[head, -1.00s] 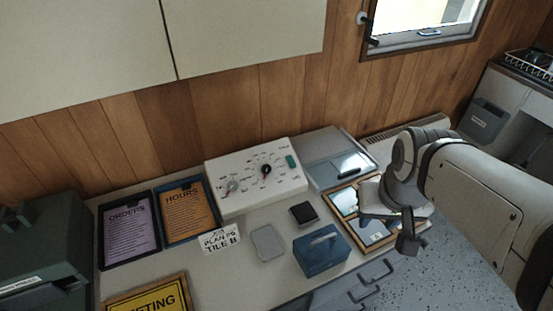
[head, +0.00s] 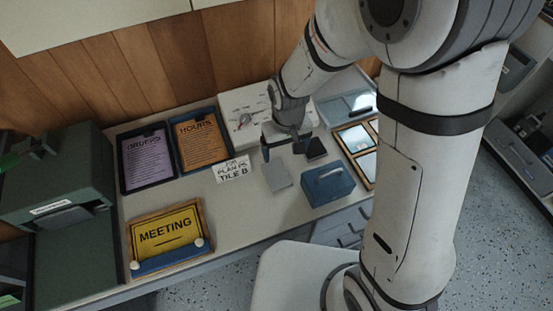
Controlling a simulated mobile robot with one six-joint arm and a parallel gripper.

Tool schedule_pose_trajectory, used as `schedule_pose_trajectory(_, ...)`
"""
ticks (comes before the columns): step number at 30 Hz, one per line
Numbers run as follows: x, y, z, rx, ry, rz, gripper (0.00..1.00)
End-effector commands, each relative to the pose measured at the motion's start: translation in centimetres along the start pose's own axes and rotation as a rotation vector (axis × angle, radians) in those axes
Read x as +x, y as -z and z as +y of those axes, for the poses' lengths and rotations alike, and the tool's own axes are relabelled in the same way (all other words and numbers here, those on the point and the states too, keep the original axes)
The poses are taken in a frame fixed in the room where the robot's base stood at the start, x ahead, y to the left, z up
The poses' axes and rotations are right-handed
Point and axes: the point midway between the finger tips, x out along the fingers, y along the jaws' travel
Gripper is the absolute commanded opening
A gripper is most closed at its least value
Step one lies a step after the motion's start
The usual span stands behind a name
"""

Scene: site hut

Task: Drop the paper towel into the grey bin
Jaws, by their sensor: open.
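I cannot make out a paper towel for certain. A flat light grey piece (head: 276,176) lies on the worktop, and I cannot tell whether it is the towel. My gripper (head: 286,152) is open and empty, pointing down just above and behind that piece, in front of the white dial panel. A dark grey container (head: 516,66) shows at the upper right, on the sink cabinet's front, partly cut off by my arm; I cannot tell whether it is the grey bin.
On the worktop (head: 225,228) are a blue box (head: 328,187), a small black block (head: 316,148), a paper label (head: 233,169), the dial panel (head: 240,107), orange (head: 201,138) and purple (head: 147,160) framed signs, and a yellow MEETING sign (head: 167,232). A green machine (head: 55,180) stands left.

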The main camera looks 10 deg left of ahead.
Motion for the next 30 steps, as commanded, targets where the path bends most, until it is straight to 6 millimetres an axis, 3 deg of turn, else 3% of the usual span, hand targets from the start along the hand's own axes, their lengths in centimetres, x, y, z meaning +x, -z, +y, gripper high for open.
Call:
schedule_pose_trajectory(6, 2.2, 0.5, -2.0, -0.044, -0.001, -0.019, 0.85)
schedule_pose_trajectory(24, 8.8, 0.4, -2.7, -0.046, -0.001, -0.021, 0.85)
schedule_pose_trajectory(30, 9.8, 0.4, -2.7, -0.046, -0.001, -0.018, 0.85)
